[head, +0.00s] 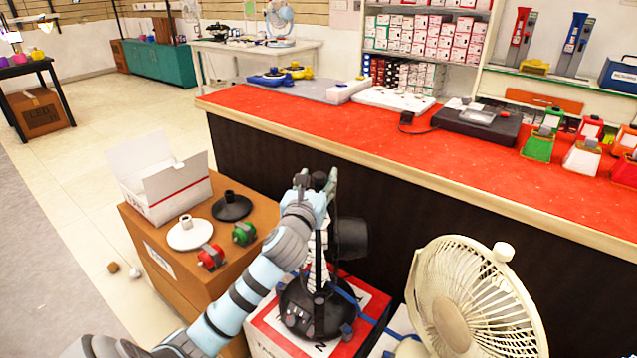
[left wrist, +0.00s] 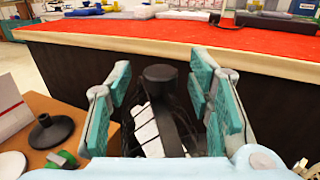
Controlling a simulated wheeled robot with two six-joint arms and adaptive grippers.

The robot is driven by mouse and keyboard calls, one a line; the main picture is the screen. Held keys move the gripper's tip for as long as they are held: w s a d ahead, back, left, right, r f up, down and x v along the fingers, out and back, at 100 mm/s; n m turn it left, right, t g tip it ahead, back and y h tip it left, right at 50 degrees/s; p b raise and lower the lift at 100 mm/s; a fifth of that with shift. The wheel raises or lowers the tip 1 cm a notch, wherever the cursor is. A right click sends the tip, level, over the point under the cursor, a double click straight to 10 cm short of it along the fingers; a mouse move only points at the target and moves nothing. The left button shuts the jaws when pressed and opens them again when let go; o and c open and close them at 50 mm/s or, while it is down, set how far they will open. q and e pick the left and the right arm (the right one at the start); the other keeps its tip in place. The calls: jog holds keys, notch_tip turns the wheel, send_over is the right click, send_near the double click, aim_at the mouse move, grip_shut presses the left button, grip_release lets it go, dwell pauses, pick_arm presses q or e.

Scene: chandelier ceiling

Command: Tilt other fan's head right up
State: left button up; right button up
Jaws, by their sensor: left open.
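A black fan stands on a red and white box; its round base (head: 312,312) and dark motor housing (head: 350,238) show in the head view, the rest partly behind my arm. My left gripper (head: 317,178) is at the top of this fan, open. In the left wrist view, the fan's dark round top piece (left wrist: 160,73) lies between the spread teal fingers of the gripper (left wrist: 160,88), with a gap on each side. A cream fan (head: 470,300) with a round cage stands at the lower right, apart from the gripper. My right gripper is not in view.
A cardboard box (head: 160,262) at left carries an open white carton (head: 165,190), a black stand (head: 232,206), a white stand (head: 190,234) and small red and green parts. The red-topped counter (head: 400,155) runs close behind the black fan. Floor at left is mostly clear.

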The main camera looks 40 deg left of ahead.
pick_arm(q)
jog(key=shift+w+a, duration=0.3)
jog(key=shift+w, duration=0.35)
jog(key=shift+r, duration=0.1)
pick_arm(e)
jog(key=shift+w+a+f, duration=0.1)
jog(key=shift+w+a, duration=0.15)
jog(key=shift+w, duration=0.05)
pick_arm(q)
grip_shut()
